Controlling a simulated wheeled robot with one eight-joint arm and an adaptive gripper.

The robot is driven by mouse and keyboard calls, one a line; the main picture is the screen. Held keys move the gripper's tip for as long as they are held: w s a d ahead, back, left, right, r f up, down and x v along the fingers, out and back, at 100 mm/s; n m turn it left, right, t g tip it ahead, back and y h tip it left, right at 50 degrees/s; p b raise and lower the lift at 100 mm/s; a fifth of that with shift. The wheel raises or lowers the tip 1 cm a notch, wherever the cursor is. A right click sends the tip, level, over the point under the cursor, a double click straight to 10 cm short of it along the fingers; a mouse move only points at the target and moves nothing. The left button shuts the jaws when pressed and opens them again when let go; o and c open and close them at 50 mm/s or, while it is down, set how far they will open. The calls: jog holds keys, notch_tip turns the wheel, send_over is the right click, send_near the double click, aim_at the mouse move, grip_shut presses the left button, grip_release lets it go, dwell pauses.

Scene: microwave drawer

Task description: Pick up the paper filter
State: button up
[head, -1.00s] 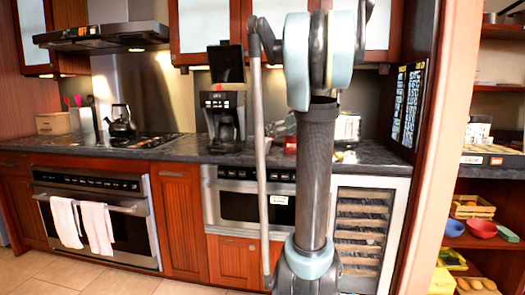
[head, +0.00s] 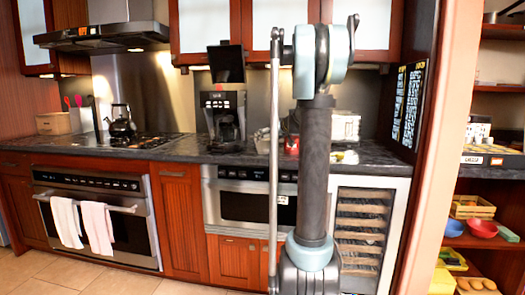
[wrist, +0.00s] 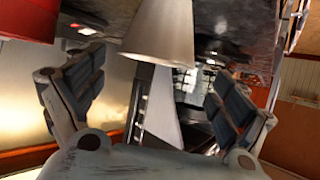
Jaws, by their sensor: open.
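The paper filter, as I take it, is the white cone-like shape (wrist: 160,35) at the top middle of the wrist view. Its upper part is cut off by the frame edge. My gripper (wrist: 154,88) is open, with one dark-padded finger on the left and one on the right. The white shape lies beyond the fingertips and roughly between them; I see no contact. In the head view my arm covers part of the counter, and I cannot make out the gripper or the filter there.
A coffee maker (head: 222,115) stands on the dark counter (head: 190,153), left of my arm. A small red object (head: 291,145) and a toaster-like appliance (head: 345,126) sit by the arm. The stove with a kettle (head: 121,122) is farther left. Open shelves (head: 490,172) stand at right.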

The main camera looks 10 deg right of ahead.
aim_at(262, 147)
jog(key=shift+d+x, duration=0.1)
jog(key=shift+x, duration=1.3)
jog(key=shift+d+x, duration=0.15)
jog(key=shift+x, duration=1.25)
jog(key=shift+f, duration=0.15)
jog(key=shift+c, duration=0.3)
jog(key=c, duration=0.6)
